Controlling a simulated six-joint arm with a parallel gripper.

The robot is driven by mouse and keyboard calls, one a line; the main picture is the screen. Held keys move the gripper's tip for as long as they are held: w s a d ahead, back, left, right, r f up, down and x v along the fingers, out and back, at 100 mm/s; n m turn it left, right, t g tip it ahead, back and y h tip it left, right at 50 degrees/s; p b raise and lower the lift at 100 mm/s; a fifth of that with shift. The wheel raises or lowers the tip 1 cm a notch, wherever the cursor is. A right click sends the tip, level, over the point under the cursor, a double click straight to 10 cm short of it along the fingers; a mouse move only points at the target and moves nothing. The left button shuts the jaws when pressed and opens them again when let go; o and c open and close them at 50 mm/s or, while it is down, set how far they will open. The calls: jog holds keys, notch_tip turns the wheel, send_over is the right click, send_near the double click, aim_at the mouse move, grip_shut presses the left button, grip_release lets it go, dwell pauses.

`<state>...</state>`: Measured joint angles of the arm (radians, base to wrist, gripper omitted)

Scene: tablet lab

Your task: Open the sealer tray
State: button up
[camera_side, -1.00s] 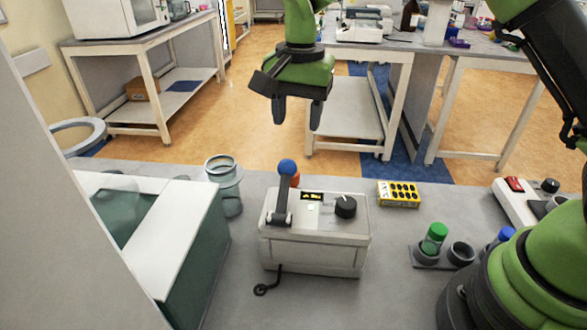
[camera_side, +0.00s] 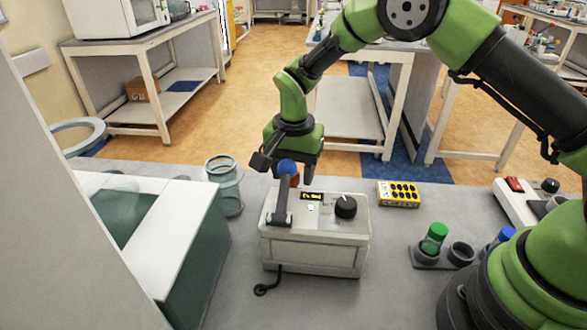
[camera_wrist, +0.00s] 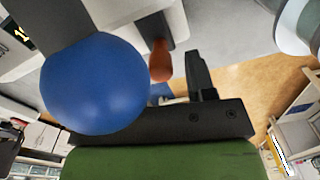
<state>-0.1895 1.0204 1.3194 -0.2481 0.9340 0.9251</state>
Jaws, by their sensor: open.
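The sealer (camera_side: 315,252) is a light grey box on the bench in the side view. It has a small display, a black dial (camera_side: 346,206) and a dark lever (camera_side: 282,208) standing up at its left, topped by a blue ball (camera_side: 288,168). An orange-red knob shows behind the lever, and in the wrist view (camera_wrist: 159,62). My gripper (camera_side: 298,176) is open and lowered just behind the blue ball. In the wrist view the blue ball (camera_wrist: 95,85) is large and close, overlapping part of my gripper; one dark finger (camera_wrist: 200,78) shows. Contact cannot be told.
A glass jar (camera_side: 224,183) and a white-and-green unit (camera_side: 165,245) stand left of the sealer. A yellow block with black holes (camera_side: 398,194) is at its right. A holder with a green-capped tube (camera_side: 434,238) stands further right. The bench in front is mostly clear.

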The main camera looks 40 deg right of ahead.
grip_shut()
jog(key=w+d, duration=0.5)
dwell(0.4)
jog(key=shift+w, duration=0.1)
grip_release()
notch_tip(320, 180, up, 10)
dwell(0.5)
